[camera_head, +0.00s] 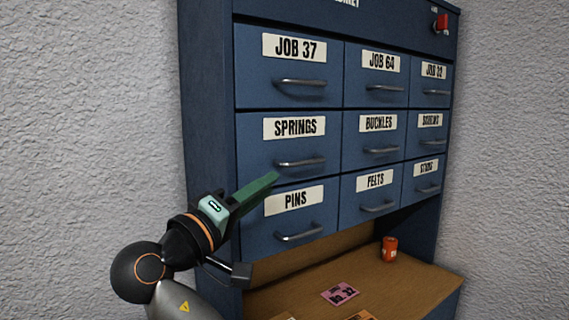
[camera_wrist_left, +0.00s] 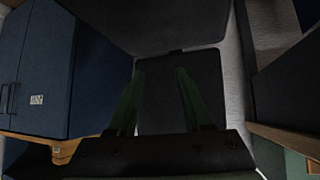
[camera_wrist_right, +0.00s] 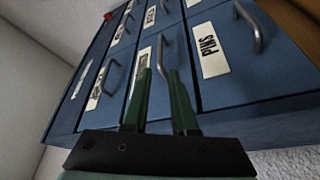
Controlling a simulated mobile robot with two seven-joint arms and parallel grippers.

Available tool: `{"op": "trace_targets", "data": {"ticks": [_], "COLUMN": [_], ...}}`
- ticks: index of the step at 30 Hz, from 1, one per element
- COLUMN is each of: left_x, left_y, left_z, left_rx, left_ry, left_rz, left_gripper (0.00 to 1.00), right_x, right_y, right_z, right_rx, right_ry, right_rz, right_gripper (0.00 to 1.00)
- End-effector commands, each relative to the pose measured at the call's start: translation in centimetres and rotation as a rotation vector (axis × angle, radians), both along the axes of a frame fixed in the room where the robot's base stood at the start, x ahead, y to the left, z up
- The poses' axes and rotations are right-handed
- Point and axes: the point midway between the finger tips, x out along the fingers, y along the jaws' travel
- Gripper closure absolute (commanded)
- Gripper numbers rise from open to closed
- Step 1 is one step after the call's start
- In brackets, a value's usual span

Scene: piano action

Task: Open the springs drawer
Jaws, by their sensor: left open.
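The springs drawer (camera_head: 265,148) is a blue front with a white SPRINGS label (camera_head: 296,127) and a grey bar handle (camera_head: 302,162). It sits flush with its neighbours, shut. My right gripper (camera_head: 274,178) has green fingers pointing at the cabinet, with its tips below and left of that handle in the head view. In the right wrist view the fingers (camera_wrist_right: 161,72) are apart with nothing held between them, and the springs handle (camera_wrist_right: 160,58) shows just ahead of the tips. Whether they touch anything is unclear. My left gripper (camera_wrist_left: 160,70) is open and empty, away from the drawers.
The PINS drawer (camera_head: 255,238) lies below, JOB 37 (camera_head: 255,90) above, and BUCKLES (camera_head: 358,148) to the right, all shut. An orange cup (camera_head: 390,249) and a pink card (camera_head: 340,294) rest on the wooden shelf (camera_head: 420,280) below.

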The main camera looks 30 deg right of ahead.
Motion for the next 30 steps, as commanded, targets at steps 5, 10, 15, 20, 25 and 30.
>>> {"op": "trace_targets", "data": {"ticks": [5,10,15,20,25,30], "left_x": [0.0,0.0,0.0,0.0,0.0,0.0], "left_y": [0.0,0.0,0.0,0.0,0.0,0.0], "left_z": [1.1,2.1,2.9,3.3,3.3,3.3], "left_rx": [0.000,0.000,0.000,0.000,0.000,0.000], "left_ry": [0.000,0.000,0.000,0.000,0.000,0.000], "left_rz": [0.000,0.000,0.000,0.000,0.000,0.000], "left_gripper": [0.50,0.50,0.50,0.50,0.50,0.50], "right_x": [1.2,2.7,3.9,4.6,4.8,4.8], "right_y": [-2.9,-6.1,-8.7,-10.0,-10.5,-10.5], "right_z": [0.9,1.7,2.2,2.4,2.4,2.4], "right_rx": [-0.001,-0.002,-0.002,-0.001,-0.001,-0.001], "right_ry": [0.001,0.002,0.001,0.001,0.000,0.000], "right_rz": [-0.004,-0.002,0.000,0.002,0.003,0.003], "right_gripper": [0.74,0.74,0.74,0.74,0.74,0.74]}}
